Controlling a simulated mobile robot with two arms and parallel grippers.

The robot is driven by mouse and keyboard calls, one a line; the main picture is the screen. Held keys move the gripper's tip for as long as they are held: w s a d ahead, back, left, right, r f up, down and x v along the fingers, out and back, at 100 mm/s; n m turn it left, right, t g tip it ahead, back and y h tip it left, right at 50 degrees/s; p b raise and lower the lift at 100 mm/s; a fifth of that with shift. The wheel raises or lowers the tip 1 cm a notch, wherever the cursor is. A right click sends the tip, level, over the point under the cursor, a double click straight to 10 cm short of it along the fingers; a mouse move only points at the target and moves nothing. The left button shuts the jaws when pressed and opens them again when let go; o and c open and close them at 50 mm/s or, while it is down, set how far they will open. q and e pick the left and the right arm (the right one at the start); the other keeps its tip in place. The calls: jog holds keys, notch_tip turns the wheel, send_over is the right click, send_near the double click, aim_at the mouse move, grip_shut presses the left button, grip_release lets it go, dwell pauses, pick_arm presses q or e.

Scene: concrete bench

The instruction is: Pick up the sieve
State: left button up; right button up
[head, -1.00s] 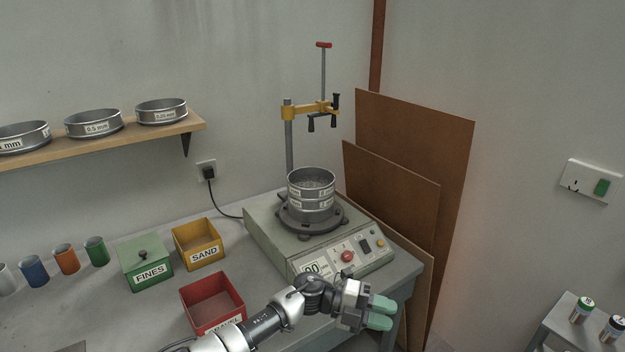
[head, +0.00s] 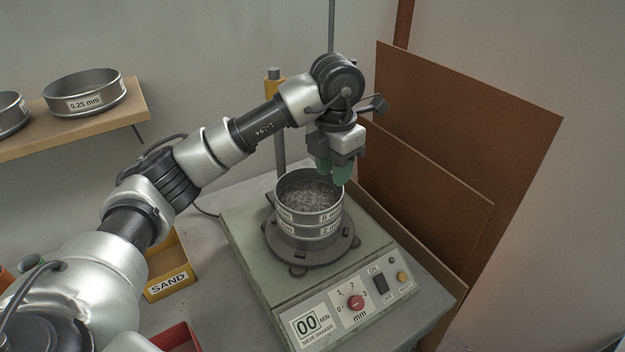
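A stack of round metal sieves stands on the sieve shaker (head: 258,270). The top sieve (head: 297,208) is open, with grey grains inside and a label on its wall. A lower sieve (head: 300,232) sits directly under it. My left gripper (head: 334,178) hangs over the back right of the top sieve, its green fingers pointing down. The fingers are apart with a narrow gap and hold nothing visible. They overlap the rim in the picture; I cannot tell whether they touch it. My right gripper is not in view.
The shaker's post (head: 280,145) stands behind the stack. Brown boards (head: 450,150) lean at the right. The yellow SAND box (head: 170,284) and a red box (head: 178,338) are at the left, partly behind my arm. A shelf (head: 125,112) at the upper left holds other sieves.

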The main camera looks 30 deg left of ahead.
pick_arm(q)
send_over(332, 206)
jog(key=f, duration=0.4)
jog(key=shift+s+f+p, duration=0.25)
jog(key=shift+s+p, duration=0.05)
jog(key=shift+s, duration=0.1)
jog(key=shift+a+f, duration=0.1)
jog(key=shift+f, duration=0.15)
jog(key=f, duration=0.1)
jog(key=f+p, duration=0.1)
jog(key=f, duration=0.1)
jog(key=f+p, duration=0.1)
jog(key=shift+w+f, duration=0.15)
jog(key=shift+w, duration=0.25)
jog(key=shift+f, duration=0.45)
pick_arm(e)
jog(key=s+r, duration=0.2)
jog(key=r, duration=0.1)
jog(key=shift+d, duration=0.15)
pick_arm(q)
grip_shut()
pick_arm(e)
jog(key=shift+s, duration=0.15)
